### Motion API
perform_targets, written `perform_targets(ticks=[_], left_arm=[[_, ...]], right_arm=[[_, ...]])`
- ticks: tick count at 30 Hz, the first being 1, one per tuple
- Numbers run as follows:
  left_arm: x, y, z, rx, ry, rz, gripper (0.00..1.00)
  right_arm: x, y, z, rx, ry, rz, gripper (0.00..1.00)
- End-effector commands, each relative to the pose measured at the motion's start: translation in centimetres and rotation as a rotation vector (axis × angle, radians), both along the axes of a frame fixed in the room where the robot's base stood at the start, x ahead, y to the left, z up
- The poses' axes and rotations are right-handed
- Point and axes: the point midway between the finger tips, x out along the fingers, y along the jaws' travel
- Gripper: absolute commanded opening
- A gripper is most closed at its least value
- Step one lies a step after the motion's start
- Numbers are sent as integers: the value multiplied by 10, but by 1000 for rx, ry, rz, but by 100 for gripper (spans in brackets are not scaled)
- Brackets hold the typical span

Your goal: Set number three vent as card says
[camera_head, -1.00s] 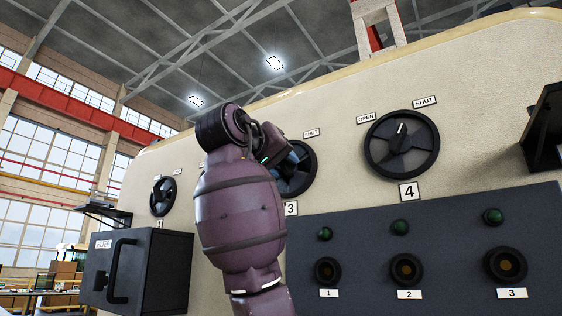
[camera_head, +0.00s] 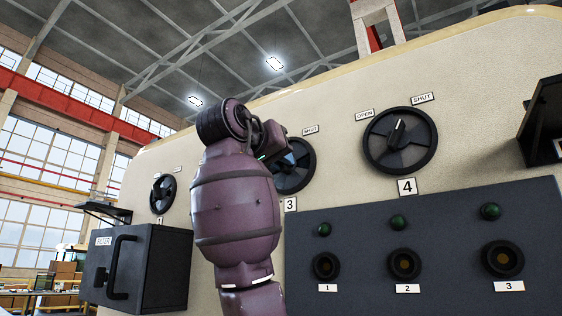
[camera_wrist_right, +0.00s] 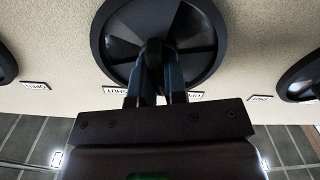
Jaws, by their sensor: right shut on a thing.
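The number three vent (camera_head: 308,168) is a black round dial on the cream wall, with a "3" plate (camera_head: 290,204) below and a SHUT label (camera_head: 311,129) above right. My right gripper (camera_head: 285,155) is at this dial, and my arm hides its left part. In the right wrist view, the dial (camera_wrist_right: 200,40) shows upside down, and the gripper's two dark blue fingers (camera_wrist_right: 160,75) are shut on its central knob (camera_wrist_right: 156,50). The knob's exact pointing is hard to tell. No readable card shows. My left gripper is not in view.
The number four vent (camera_head: 378,150) is right of it, its pointer up between OPEN and SHUT. The number one vent (camera_head: 162,195) is far left. A dark panel (camera_head: 450,235) with sockets and green lamps lies below. A black filter box (camera_head: 165,270) juts out lower left.

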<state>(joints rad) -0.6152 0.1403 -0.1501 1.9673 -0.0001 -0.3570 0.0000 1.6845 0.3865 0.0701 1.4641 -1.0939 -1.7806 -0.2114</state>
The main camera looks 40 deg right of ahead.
Motion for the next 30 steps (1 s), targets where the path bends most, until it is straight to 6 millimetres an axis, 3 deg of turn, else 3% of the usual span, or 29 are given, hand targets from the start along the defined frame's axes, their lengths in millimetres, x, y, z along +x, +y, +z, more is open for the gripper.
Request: perform_targets(ticks=[18, 30], left_arm=[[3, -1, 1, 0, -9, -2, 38], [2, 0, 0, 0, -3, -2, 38]], right_arm=[[-4, -1, 1, 215, -519, 2, 0], [-5, -2, 0, 297, -719, 0, 0]])
